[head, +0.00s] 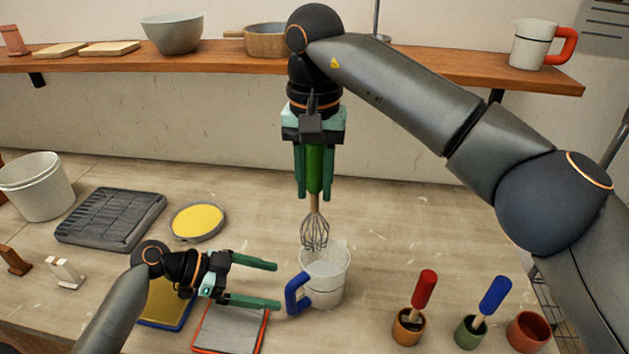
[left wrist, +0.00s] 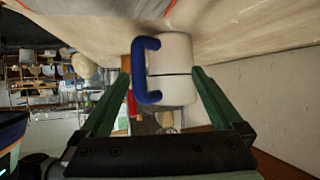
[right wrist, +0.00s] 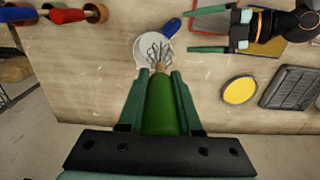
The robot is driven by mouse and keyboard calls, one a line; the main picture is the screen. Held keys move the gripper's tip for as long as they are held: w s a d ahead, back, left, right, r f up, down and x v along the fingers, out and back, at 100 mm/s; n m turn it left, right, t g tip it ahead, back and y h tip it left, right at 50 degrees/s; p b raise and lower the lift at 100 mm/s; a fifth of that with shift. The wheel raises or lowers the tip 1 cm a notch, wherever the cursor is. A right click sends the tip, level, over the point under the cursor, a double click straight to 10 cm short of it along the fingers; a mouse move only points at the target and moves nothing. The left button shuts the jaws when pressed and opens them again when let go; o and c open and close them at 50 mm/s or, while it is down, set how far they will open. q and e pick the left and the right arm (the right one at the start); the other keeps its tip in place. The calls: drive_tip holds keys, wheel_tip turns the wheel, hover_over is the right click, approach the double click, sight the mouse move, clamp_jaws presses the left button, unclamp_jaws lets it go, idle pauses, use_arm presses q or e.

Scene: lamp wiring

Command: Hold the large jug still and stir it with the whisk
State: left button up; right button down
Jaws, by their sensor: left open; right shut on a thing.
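The large jug (head: 335,287) is white with a blue handle (head: 297,291) and stands upright on the table. My left gripper (head: 279,285) is open beside it, with the fingers pointing at its handle side. In the left wrist view the jug (left wrist: 177,70) shows beyond and between the open fingers. My right gripper (head: 314,196) is shut on the whisk's green handle (right wrist: 160,105) and holds it upright, wires down. The whisk's wires (head: 314,232) hang over the jug's mouth; their lower tips are at the rim's far edge in the head view, and I cannot tell whether they are inside.
Red-handled (head: 424,292) and blue-handled (head: 494,296) tools stand in small pots at the right, beside a terracotta pot (head: 528,332). A yellow dish (head: 197,221), dark rack (head: 110,218) and white bucket (head: 38,186) are at the left. Coloured mats lie under my left gripper. A shelf (head: 430,68) runs behind.

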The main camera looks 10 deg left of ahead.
sight(305, 289)
use_arm(q)
drive_tip(key=shift+w, duration=0.25)
drive_tip(key=shift+d+f, duration=0.1)
drive_tip(key=shift+d, duration=0.15)
drive_tip(key=shift+x, duration=4.65)
drive_tip(key=shift+c, duration=0.4)
clamp_jaws()
drive_tip(key=shift+o, duration=0.2)
unclamp_jaws()
